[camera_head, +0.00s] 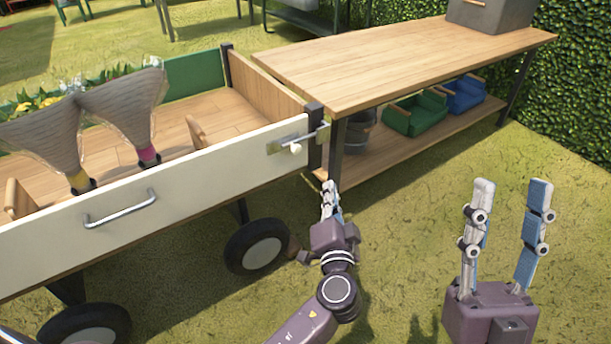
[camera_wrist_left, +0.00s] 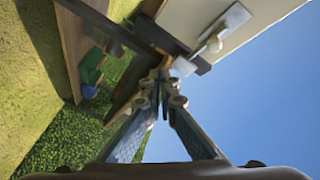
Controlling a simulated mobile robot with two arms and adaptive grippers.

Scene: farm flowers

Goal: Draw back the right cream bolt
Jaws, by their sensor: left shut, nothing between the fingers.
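The right cream bolt (camera_head: 296,148) is a pale knob on a metal plate near the right end of the cart's cream side panel (camera_head: 190,179). Its bar reaches right, to the dark corner post (camera_head: 315,137). My left gripper (camera_head: 329,187) is shut and empty, below and slightly right of the bolt, apart from it in the picture. In the left wrist view the bolt (camera_wrist_left: 214,45) shows up and right of the closed fingertips (camera_wrist_left: 165,76). My right gripper (camera_head: 512,184) is open and empty over the grass at the right.
The cart holds wrapped flower bouquets (camera_head: 125,110) and has a metal handle (camera_head: 120,209) on its panel. A wooden table (camera_head: 400,62) stands behind, with a green bin (camera_head: 415,112), a blue bin (camera_head: 464,95) and a metal bucket on its lower shelf. Grass in front is open.

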